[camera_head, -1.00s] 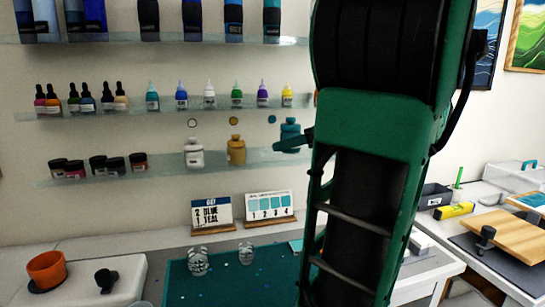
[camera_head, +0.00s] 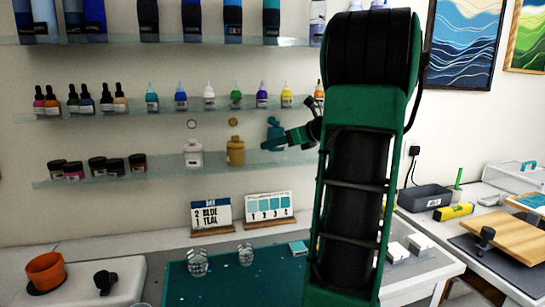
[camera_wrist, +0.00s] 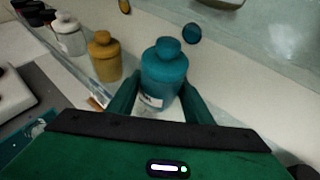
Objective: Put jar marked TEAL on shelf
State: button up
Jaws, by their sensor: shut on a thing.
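The teal jar (camera_wrist: 164,72) has a rounded stopper and a white label low on its side. My gripper (camera_wrist: 158,100) is shut on it, with one green finger on each side. In the head view the teal jar (camera_head: 274,134) is at the right part of the lowest glass shelf (camera_head: 100,174), beside the ochre jar. My gripper (camera_head: 290,140) reaches it from the right. The jar looks upright; whether its base touches the shelf I cannot tell. A teal dot (camera_wrist: 191,33) is on the wall behind it.
An ochre jar (camera_head: 236,150) and a white jar (camera_head: 193,153) stand left of the teal jar. Small dropper bottles (camera_head: 209,97) line the shelf above.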

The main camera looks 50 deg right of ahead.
notch_tip(320, 180, down, 4)
jog(key=shift+r, duration=0.25)
jog(key=shift+w+d+f, duration=0.1)
jog(key=shift+w+f, duration=0.05)
jog(key=shift+f, duration=0.05)
jog(key=shift+f, duration=0.15)
jog(key=o, duration=1)
jog(key=v, duration=1.2)
